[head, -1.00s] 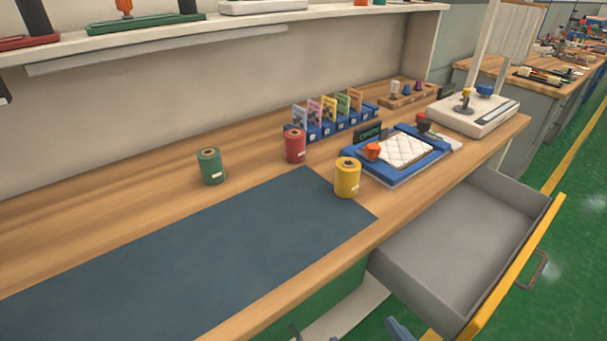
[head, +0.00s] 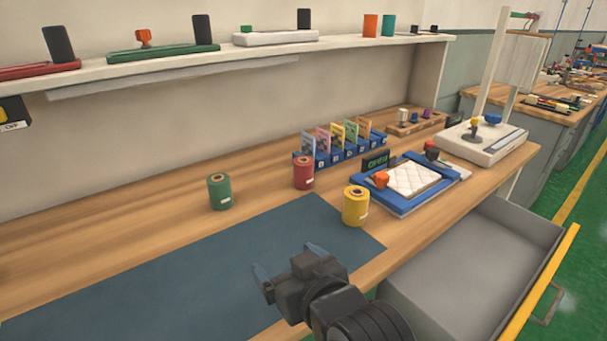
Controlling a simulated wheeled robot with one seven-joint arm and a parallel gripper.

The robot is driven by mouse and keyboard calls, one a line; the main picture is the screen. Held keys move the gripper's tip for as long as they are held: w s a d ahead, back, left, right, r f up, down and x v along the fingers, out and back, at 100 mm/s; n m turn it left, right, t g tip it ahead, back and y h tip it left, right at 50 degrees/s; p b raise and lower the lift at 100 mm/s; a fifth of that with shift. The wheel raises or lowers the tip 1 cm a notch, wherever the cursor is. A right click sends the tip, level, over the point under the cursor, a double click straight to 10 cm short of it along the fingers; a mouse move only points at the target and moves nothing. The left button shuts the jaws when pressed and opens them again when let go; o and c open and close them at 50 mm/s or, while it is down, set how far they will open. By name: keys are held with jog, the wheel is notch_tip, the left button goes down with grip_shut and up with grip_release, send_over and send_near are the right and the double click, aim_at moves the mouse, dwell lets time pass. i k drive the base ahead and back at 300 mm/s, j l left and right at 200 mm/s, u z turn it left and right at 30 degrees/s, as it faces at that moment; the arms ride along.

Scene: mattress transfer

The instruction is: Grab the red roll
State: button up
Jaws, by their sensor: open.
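The red roll (head: 303,174) stands upright on the wooden bench, between the green roll (head: 220,192) on its left and the yellow roll (head: 356,207) on its right and nearer me. My gripper (head: 284,262) is over the blue-grey mat, nearer me than the red roll and apart from it. It is open, and I see nothing between its blue-grey fingers. The arm behind it hides part of the bench's front edge.
A blue rack with several coloured cards (head: 340,148) stands behind the red roll. A blue tray with a white quilted pad (head: 405,186) lies to the right. A grey drawer (head: 470,262) stands open below. A shelf (head: 240,58) runs above. The mat (head: 150,285) is otherwise clear.

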aim_at(302, 166)
jog(key=i+l, duration=0.15)
jog(key=i, duration=0.35)
jog(key=i+l, duration=0.15)
jog(key=i, duration=0.35)
